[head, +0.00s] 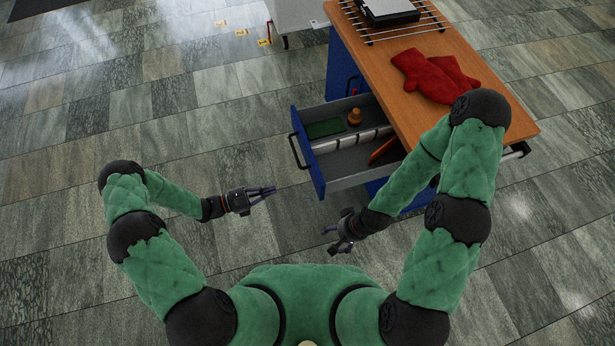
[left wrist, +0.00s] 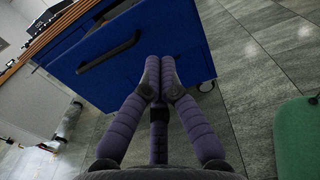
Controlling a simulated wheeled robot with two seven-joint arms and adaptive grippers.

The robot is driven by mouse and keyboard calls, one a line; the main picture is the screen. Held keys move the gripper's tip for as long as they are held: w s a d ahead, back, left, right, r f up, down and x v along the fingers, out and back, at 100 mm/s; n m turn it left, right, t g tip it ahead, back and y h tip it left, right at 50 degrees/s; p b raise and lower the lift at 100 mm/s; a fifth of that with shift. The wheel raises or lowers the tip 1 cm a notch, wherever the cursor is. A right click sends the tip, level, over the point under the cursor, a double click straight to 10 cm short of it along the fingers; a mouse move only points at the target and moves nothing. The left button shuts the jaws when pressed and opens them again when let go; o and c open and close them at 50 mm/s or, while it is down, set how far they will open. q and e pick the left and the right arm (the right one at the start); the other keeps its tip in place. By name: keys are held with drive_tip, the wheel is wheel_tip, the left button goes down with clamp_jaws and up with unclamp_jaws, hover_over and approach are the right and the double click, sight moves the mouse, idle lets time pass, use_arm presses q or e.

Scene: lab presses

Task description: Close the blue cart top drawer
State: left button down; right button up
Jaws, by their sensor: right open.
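The blue cart (head: 341,70) with a wooden top stands at the upper right. Its top drawer (head: 308,155) is pulled out toward the left, with a black bar handle (head: 296,150) on its blue front. My left gripper (head: 273,191) is left of the drawer front and apart from it, its fingers pointing toward it. In the left wrist view the fingertips (left wrist: 160,72) are together and empty, with the blue drawer front (left wrist: 190,45) and handle (left wrist: 108,54) beyond. My right gripper (head: 338,241) is open and empty, below the drawer's near side.
The drawer holds a green item (head: 324,128), a small orange-brown bottle (head: 354,117) and an orange object (head: 383,150). Red mitts (head: 425,75) and a wire rack (head: 388,28) lie on the cart top (head: 490,112).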

sight(316, 178)
use_arm(q)
drive_tip(key=b+x, duration=0.2)
drive_tip(key=x, duration=1.1)
drive_tip(key=shift+d+f, duration=0.1)
drive_tip(key=shift+d, duration=0.25)
use_arm(e)
wheel_tip(316, 178, down, 2)
drive_tip(key=shift+f, duration=0.1)
